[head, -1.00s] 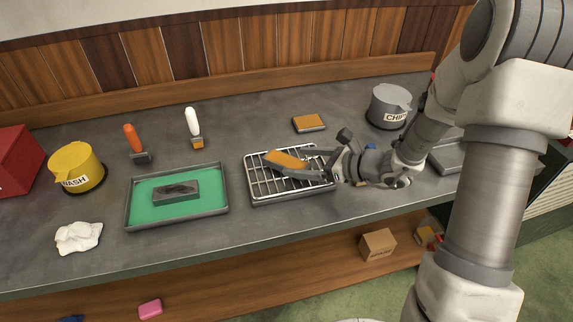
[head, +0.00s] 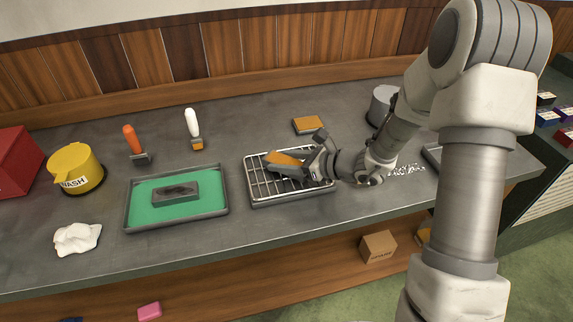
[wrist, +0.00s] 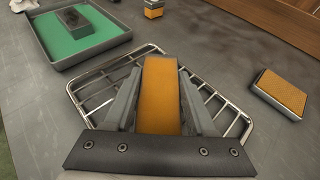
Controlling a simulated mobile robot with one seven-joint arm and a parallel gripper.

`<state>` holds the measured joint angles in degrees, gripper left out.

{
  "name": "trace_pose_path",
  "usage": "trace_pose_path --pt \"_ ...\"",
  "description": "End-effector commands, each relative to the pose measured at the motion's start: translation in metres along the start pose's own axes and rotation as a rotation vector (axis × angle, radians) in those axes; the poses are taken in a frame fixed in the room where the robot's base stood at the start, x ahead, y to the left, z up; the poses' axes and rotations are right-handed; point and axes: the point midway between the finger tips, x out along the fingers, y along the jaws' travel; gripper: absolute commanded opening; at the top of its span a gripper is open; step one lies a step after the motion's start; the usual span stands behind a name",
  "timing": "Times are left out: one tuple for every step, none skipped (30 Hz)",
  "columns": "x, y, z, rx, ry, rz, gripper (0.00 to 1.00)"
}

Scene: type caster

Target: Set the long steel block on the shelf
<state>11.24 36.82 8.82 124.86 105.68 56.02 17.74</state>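A long block with an orange top (head: 283,159) is at the wire rack (head: 262,194), over its left and middle part. My gripper (head: 305,162) reaches it from the right. In the wrist view the orange-topped block (wrist: 160,95) lies lengthwise between my two fingers (wrist: 160,88). The fingertips sit close against both its sides and look shut on it. Its underside is hidden, so I cannot tell if it rests on the bars. A grey block (head: 176,192) with a dark top lies in the green-floored tray (head: 224,208). A low wooden shelf (head: 215,278) runs below the counter.
A shorter orange-topped block (head: 308,124) lies behind the rack. A grey pot (head: 380,105) stands back right, partly hidden by my arm. White bits (head: 406,170) lie right of my wrist. A yellow pot (head: 75,168), white cloth (head: 77,238) and two upright-handled tools stand left. A carton (head: 378,247) is below.

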Motion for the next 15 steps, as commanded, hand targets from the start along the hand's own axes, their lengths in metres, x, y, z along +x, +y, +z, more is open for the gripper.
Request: trace_pose_path --pt "-0.0001 0.0000 0.0000 0.000 0.000 0.000 0.34" --pt "-0.0002 -0.0001 0.0000 0.000 0.000 0.000 0.28" --pt "-0.0002 -0.0001 0.0000 0.000 0.000 0.000 0.21" --pt "-0.0002 0.0000 0.0000 0.000 0.000 0.000 0.16" --pt "-0.0002 0.0000 0.0000 0.000 0.000 0.000 0.10" --pt "-0.0002 -0.0001 0.0000 0.000 0.000 0.000 0.03" --pt "-0.0002 -0.0001 0.0000 0.000 0.000 0.000 0.00" --pt "-0.0002 0.0000 -0.0001 0.000 0.000 0.000 0.00" --pt "-0.0002 0.0000 -0.0001 0.000 0.000 0.000 0.00" --pt "-0.0002 0.0000 -0.0001 0.000 0.000 0.000 0.00" --pt "-0.0002 -0.0001 -0.0001 0.000 0.000 0.000 0.00" --pt "-0.0002 -0.0001 -0.0001 0.000 0.000 0.000 0.00" --pt "-0.0002 -0.0001 -0.0001 0.000 0.000 0.000 0.00" --pt "-0.0002 0.0000 -0.0001 0.000 0.000 0.000 0.00" --pt "-0.0003 -0.0005 0.0025 -0.002 -0.005 0.000 0.00"
